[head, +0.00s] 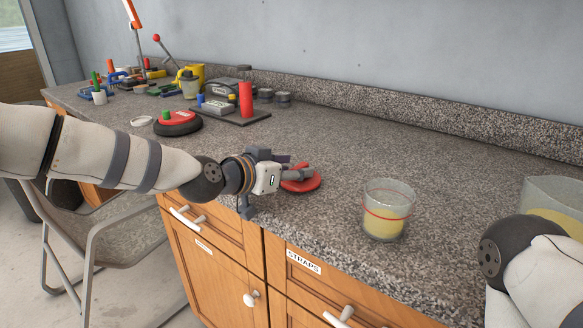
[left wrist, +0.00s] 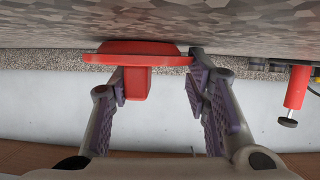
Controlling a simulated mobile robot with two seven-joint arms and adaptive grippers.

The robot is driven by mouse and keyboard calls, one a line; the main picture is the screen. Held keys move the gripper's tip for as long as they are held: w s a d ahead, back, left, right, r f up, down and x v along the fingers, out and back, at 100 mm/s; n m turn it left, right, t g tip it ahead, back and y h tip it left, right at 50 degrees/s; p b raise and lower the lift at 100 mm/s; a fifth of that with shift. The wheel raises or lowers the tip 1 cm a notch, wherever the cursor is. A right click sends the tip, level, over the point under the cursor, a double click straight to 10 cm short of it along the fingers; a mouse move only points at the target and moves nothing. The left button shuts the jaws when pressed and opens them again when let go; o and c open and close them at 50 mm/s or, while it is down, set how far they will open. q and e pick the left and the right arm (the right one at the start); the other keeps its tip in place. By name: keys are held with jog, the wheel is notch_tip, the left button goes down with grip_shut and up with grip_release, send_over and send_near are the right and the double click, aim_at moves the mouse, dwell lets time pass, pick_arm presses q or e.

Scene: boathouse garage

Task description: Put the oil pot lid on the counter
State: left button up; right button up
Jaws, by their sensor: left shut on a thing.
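The red lid (head: 311,184) is a round disc at or just above the counter (head: 330,225), near its front edge; I cannot tell whether it touches. In the left wrist view the lid (left wrist: 140,48) shows edge-on with its square knob. My left gripper (head: 302,174) is shut on the lid; its fingers (left wrist: 156,82) stand on either side of the knob, one close against it, the other by the rim. A glass pot (head: 385,212) with yellow liquid and a red band stands open to the right of the lid.
A second glass container (head: 553,195) with yellow liquid stands at the far right, partly behind my right arm. A red-and-black round object (head: 178,123), a red cylinder (head: 246,99) and several tools stand at the back left. The counter's middle is clear.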

pick_arm(q)
jog(key=shift+f, duration=0.15)
jog(key=o, duration=1.1)
jog(key=shift+f, duration=0.1)
